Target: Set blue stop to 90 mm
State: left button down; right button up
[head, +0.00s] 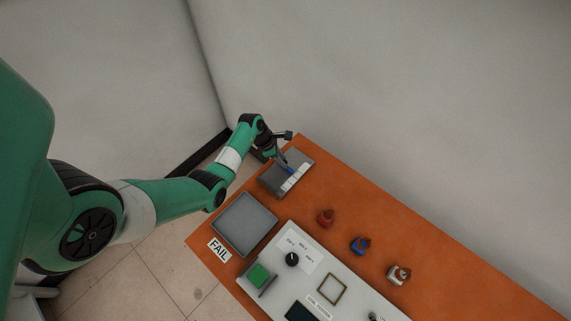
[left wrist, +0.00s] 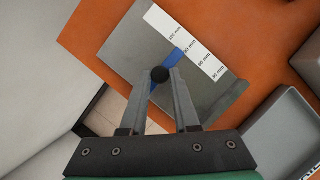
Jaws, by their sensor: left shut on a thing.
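The blue stop (left wrist: 170,60) is a narrow bar lying across the grey plate (left wrist: 125,45), with a black knob (left wrist: 160,74) at its near end. It also shows as a small blue spot in the head view (head: 290,170). A white scale strip (left wrist: 188,44) on the plate carries the marks 120, 90, 60 and 30 mm. The bar's far end meets the strip close to the 90 mm label; I cannot tell the exact alignment. My left gripper (left wrist: 160,78) is shut on the black knob of the stop. My right gripper is not in view.
A grey tray (head: 245,225) with a FAIL label stands near the plate. A white control panel (head: 310,265) with a black dial and green button is further right. Red, blue and white small objects (head: 361,245) stand along the orange table (head: 440,285). A wall rises behind.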

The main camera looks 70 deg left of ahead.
pick_arm(q)
jog(key=c, duration=0.7)
grip_release()
jog(key=shift+o, duration=0.2)
jog(key=shift+r, duration=0.1)
jog(key=shift+s+r+p, duration=0.15)
jog(key=shift+r+p, duration=0.15)
jog(key=shift+r, duration=0.05)
jog(key=d+p+v, duration=0.1)
jog(key=p+v, duration=0.3)
jog(key=v, duration=0.6)
jog(key=shift+s+a+r, duration=0.25)
jog(key=shift+a, duration=0.25)
